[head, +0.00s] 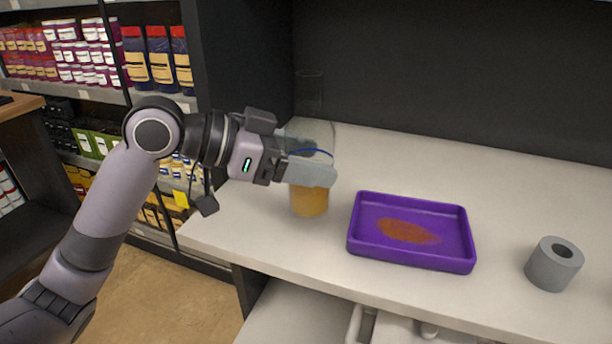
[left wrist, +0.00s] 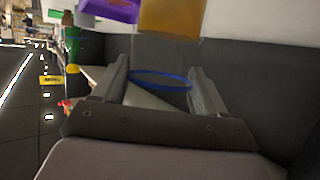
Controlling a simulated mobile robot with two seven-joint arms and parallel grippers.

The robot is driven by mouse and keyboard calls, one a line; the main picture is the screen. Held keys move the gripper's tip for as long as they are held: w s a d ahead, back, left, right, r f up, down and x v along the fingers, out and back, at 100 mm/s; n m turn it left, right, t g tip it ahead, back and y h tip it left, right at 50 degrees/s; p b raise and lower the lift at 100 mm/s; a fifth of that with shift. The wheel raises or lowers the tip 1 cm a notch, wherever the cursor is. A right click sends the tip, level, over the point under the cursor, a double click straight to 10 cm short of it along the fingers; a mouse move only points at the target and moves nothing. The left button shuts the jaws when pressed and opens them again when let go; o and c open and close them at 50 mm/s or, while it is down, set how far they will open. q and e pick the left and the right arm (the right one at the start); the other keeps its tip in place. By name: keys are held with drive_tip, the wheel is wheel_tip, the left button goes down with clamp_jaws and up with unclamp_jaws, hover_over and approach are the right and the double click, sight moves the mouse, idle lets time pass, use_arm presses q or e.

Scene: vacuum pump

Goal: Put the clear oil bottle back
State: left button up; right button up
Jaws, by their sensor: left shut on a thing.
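The clear oil bottle (head: 309,203) has amber oil in its lower part, a blue ring and a see-through top. It is upright at the left end of the white counter, left of the purple tray. My left gripper (head: 312,172) is shut on its middle, coming in from the left; a finger covers part of it. I cannot tell whether its base touches the counter. In the left wrist view the bottle's amber part (left wrist: 170,18) shows at the top and the blue ring lies between the fingers (left wrist: 160,88). My right gripper is not in view.
The purple tray (head: 364,245) with an orange-brown stain lies on the counter (head: 480,180). A grey hollow cylinder (head: 553,265) stands at the right. A dark back panel (head: 450,70) closes off the rear. Stocked shelves (head: 90,100) stand at the left. The counter behind the tray is clear.

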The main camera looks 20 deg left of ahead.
use_arm(q)
drive_tip(key=shift+f, duration=1.25)
drive_tip(key=o, duration=1.3)
drive_tip(key=shift+f, duration=0.15)
